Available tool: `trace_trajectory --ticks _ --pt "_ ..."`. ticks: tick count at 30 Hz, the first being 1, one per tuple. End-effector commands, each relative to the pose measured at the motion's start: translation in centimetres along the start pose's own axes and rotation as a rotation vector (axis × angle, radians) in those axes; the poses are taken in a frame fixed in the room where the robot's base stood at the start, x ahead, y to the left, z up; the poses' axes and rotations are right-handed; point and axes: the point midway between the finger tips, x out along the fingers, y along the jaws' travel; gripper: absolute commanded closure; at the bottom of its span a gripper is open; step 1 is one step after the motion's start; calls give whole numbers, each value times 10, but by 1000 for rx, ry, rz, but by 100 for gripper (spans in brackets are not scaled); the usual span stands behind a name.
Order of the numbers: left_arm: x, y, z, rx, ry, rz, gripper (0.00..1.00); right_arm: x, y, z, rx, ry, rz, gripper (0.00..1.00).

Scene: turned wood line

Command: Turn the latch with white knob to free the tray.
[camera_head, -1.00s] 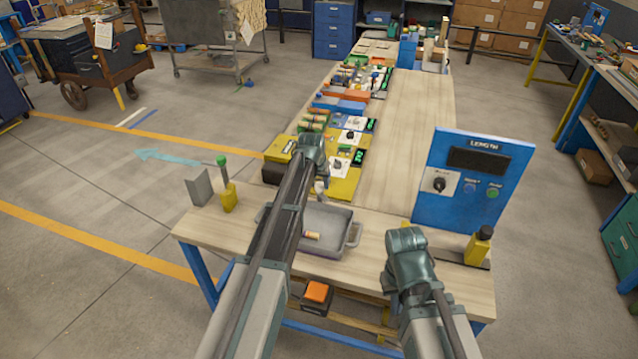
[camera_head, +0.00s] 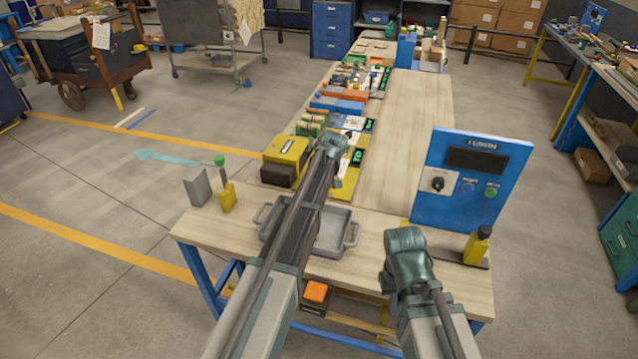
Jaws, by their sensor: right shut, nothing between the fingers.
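The grey tray (camera_head: 338,238) with side handles lies on the near end of the wooden bench. My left arm crosses over its middle and hides part of its inside. My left gripper (camera_head: 337,182) hangs below the wrist beyond the tray, above the yellow panels; its fingers are too small to read. I cannot see a white knob; the area behind the tray is partly hidden by the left arm. My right gripper (camera_head: 388,286) is shut and empty, low over the bench, to the right of the tray and apart from it.
A yellow block with a green knob (camera_head: 227,196) stands left of the tray. A yellow block with a dark knob (camera_head: 479,245) stands at the right. A blue panel (camera_head: 430,208) rises behind my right arm. The bench (camera_head: 405,140) is bare at the back right.

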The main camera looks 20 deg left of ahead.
Motion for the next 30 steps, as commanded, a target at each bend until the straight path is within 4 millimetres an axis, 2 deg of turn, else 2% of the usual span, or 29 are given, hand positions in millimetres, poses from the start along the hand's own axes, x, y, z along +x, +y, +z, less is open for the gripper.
trace_trajectory --ticks 18,19,21,24,30 --pt "0 0 1 -35 -3 -15 100 0 0 0 0 0 0 100" --pt "0 0 1 -35 -3 -15 54 0 0 0 0 0 0 100" --pt "0 0 1 -35 -3 -14 42 0 0 0 0 0 0 100" --pt "0 0 1 -35 -2 -14 26 0 0 0 0 0 0 100" --pt "0 0 0 -34 -1 -14 26 0 0 0 0 0 0 100"
